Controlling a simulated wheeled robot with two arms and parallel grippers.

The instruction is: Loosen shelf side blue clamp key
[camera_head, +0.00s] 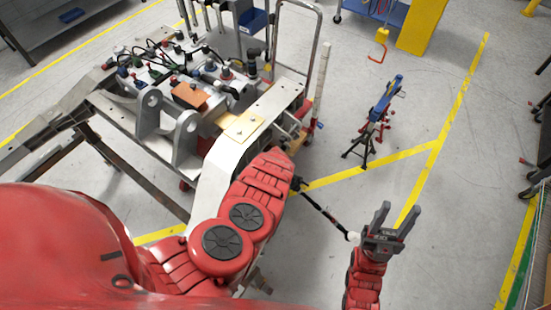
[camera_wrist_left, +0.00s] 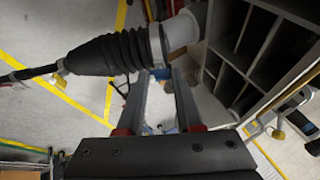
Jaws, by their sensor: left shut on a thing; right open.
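My left arm reaches in from the left in the head view, and its gripper is hidden behind the arm. In the left wrist view my left gripper (camera_wrist_left: 163,78) has its two fingers pointing away from the camera. My right gripper (camera_head: 386,220) is open and empty, upright over the floor at the right. The chassis fixture (camera_head: 275,100) stands ahead, left of centre.
The black ribbed boot (camera_wrist_left: 110,52) and its rod cross close above the left fingers. A grey compartment shelf (camera_wrist_left: 245,45) stands at the right of that view. A blue-topped stand (camera_head: 382,100) is on the floor. Open floor surrounds the right gripper.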

